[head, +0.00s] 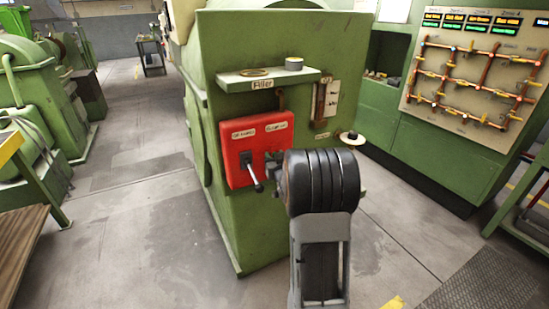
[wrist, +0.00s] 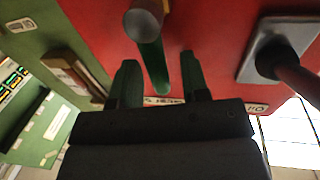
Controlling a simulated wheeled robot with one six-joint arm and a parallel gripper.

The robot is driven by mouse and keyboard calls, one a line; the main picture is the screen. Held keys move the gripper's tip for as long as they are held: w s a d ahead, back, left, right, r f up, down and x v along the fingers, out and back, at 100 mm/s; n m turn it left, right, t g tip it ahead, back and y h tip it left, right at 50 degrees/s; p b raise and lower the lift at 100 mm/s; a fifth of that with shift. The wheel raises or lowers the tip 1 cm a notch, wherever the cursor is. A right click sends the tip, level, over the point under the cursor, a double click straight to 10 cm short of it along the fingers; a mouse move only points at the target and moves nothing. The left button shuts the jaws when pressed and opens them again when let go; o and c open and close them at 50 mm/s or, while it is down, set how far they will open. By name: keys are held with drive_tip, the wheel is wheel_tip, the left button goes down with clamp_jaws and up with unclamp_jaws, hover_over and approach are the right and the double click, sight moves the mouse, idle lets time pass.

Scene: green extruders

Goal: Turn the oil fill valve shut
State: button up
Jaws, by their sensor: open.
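The red panel (head: 235,178) is on the front of the green machine. It carries two controls under labels too small to read surely. The left control is a lever (head: 257,185) on a square plate, and it shows at the right in the wrist view (wrist: 283,66). The right control, likely the oil fill valve, is mostly hidden by my wrist in the head view. In the wrist view a round-ended handle (wrist: 145,22) stands out from the panel there. My gripper (wrist: 159,62) is open, with a finger either side of the handle's green shaft. Contact cannot be told.
A green shelf (head: 255,78) with a ring and small tin juts out above the panel. A pipe board (head: 472,85) is at the right. The grey floor (head: 150,220) at left is clear.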

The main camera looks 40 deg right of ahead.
drive_tip(key=shift+c, duration=0.4)
clamp_jaws()
